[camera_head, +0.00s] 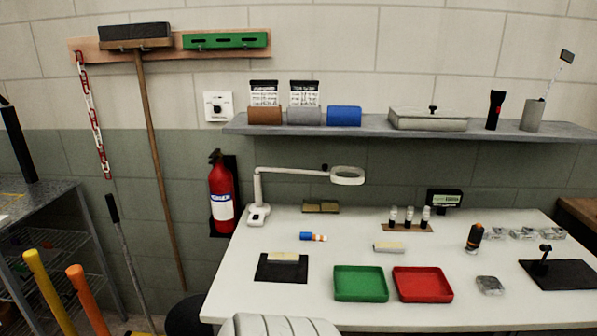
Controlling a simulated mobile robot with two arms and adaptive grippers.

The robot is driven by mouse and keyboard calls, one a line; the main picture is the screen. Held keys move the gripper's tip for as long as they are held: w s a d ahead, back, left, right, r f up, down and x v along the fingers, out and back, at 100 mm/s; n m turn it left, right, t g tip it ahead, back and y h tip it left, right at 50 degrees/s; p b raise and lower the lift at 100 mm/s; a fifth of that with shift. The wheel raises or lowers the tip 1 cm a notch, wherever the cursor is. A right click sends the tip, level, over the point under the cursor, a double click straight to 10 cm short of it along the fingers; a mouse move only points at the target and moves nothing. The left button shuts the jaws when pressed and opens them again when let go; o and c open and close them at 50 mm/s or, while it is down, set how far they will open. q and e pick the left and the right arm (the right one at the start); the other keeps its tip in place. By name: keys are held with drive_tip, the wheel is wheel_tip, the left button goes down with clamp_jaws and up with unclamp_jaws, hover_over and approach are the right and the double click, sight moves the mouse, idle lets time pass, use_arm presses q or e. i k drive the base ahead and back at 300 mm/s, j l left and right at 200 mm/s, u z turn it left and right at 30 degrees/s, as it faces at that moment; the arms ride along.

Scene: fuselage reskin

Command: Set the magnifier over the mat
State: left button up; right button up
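A white magnifier (347,176) on a jointed arm stands at the back left of the white table. Its base (258,215) rests on the table, and its round head hangs out to the right, above the table's back part. A black mat (268,273) lies flat at the front left of the table with a pale block (284,257) on it. The magnifier head is behind and to the right of this mat, not above it. A second black mat or plate (575,275) lies at the right with a small dark stand on it. Neither gripper is in view.
A green tray (360,284) and a red tray (423,285) sit right of the left mat. A blue and orange small item (312,237) and a pale block (389,248) lie between. A fire extinguisher (222,194) hangs behind the table's left edge. A shelf (375,127) runs above.

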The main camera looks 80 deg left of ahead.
sight(359, 180)
drive_tip(key=u, duration=2.35)
drive_tip(key=i+j+z, duration=0.15)
drive_tip(key=j, duration=0.25)
drive_tip(key=j+z, duration=0.15)
drive_tip(key=j, duration=0.25)
drive_tip(key=i, duration=0.05)
